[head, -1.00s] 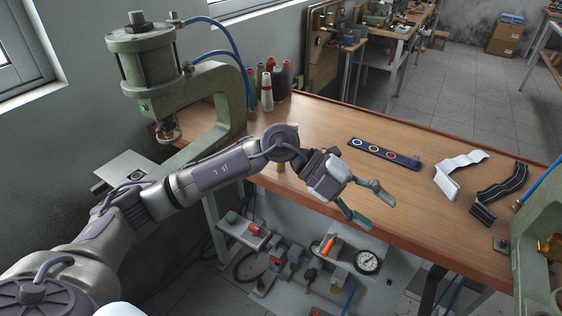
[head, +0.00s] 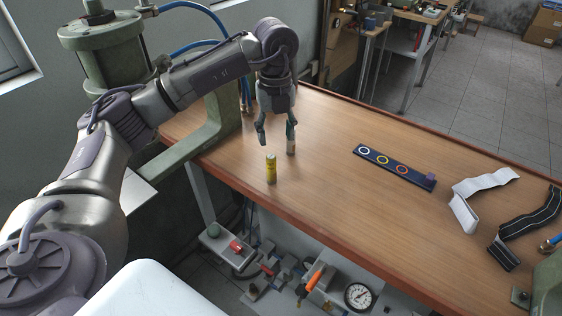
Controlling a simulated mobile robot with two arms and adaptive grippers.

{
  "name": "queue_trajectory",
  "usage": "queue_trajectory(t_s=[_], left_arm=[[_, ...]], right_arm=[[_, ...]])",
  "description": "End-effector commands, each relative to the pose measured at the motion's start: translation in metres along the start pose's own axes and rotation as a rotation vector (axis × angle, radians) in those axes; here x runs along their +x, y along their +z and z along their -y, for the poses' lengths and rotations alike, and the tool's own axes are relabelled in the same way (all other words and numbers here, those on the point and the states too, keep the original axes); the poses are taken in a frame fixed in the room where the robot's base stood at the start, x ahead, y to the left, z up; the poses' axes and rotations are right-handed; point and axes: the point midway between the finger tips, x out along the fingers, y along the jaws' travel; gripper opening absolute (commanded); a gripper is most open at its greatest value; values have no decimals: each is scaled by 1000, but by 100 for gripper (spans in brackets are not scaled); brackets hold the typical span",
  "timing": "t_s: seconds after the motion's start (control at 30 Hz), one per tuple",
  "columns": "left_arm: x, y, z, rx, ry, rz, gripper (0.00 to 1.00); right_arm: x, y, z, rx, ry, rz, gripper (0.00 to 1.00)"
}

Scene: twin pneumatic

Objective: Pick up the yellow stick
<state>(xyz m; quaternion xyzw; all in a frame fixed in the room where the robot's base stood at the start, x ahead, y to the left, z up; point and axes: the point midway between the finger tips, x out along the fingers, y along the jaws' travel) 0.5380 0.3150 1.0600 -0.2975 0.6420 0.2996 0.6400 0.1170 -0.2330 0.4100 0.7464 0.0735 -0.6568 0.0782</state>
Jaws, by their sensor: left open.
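The yellow stick (head: 271,168) is a short cylinder that stands upright on the wooden workbench, near its front edge. My left gripper (head: 276,140) points down, open, just behind and above the stick in the picture. Its two fingers are spread apart and I see nothing between them. The stick looks apart from the fingers. A small pale and brown upright piece (head: 291,147) shows at the right fingertip; I cannot tell whether it touches the finger. My right gripper is not in view.
A white strap (head: 478,190) and a black strap (head: 530,222) lie to the right. A green press (head: 108,55) stands at left. The bench (head: 330,190) right of the stick is clear.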

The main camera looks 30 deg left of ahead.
Motion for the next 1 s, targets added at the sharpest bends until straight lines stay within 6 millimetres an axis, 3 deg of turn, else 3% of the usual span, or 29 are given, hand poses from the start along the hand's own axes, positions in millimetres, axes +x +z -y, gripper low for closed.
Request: queue_trajectory(t_s=[0.23, 0.37, 0.47, 0.73, 1.0], left_arm=[[47, -1, -2, 0, 7, -4, 56], [68, -1, -2, 1, 4, -4, 56], [77, -1, -1, 2, 2, -2, 56], [102, 1, -8, 1, 6, -5, 56], [132, 3, -9, 2, 1, -2, 56]], right_arm=[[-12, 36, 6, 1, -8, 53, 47], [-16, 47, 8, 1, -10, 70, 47], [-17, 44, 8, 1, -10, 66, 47], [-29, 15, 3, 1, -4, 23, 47], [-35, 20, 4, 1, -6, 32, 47]])
